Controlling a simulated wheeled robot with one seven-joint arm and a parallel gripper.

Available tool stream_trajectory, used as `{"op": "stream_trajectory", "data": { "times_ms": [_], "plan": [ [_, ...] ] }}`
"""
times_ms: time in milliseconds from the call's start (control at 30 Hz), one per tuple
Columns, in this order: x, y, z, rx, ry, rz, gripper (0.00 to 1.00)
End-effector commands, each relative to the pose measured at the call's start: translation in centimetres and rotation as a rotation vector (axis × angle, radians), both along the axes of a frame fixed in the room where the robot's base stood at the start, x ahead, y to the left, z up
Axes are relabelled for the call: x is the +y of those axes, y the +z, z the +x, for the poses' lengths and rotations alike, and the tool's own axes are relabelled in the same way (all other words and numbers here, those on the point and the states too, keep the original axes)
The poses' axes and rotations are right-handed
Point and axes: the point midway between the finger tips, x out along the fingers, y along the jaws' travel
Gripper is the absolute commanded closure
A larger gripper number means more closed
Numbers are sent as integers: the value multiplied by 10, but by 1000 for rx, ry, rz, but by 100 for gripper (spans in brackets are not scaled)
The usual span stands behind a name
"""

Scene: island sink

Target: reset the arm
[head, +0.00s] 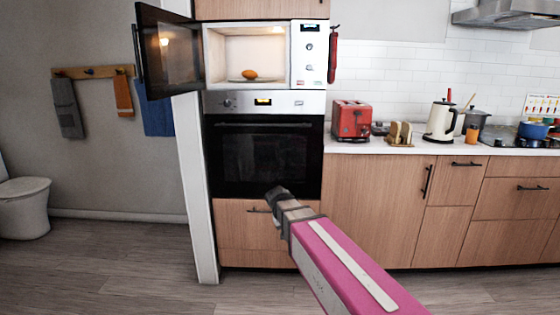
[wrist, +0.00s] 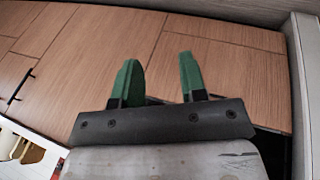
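My arm reaches forward from the lower right of the head view, with a pink link. My gripper shows in the wrist view (wrist: 160,80) with two green fingers spread apart and nothing between them. In the head view its end (head: 277,192) is small, in front of the oven's lower part and the drawer below. Wooden cabinet faces lie beyond the fingers in the wrist view.
The microwave (head: 222,88) stands open, its door (head: 168,50) swung left, with an orange item (head: 249,74) inside. Below is the black oven (head: 265,160). A red toaster (head: 351,119) and kettle (head: 440,121) stand on the right counter.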

Motion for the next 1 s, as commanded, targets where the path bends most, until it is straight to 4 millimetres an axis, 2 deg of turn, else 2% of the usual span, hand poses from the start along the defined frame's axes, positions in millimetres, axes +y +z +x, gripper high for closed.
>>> {"op": "stream_trajectory", "data": {
  "times_ms": [33, 100, 300, 400, 600, 1000],
  "plan": [
    [-22, -14, -16, 32, -13, 24, 61],
    [-46, -33, -32, 71, -24, 64, 61],
    [-102, -77, -82, 162, -60, 189, 61],
    [-122, -93, -105, 192, -77, 247, 61],
    [-143, -110, -133, 220, -99, 323, 61],
    [-146, -113, -136, 224, -102, 339, 61]
  ]
}}
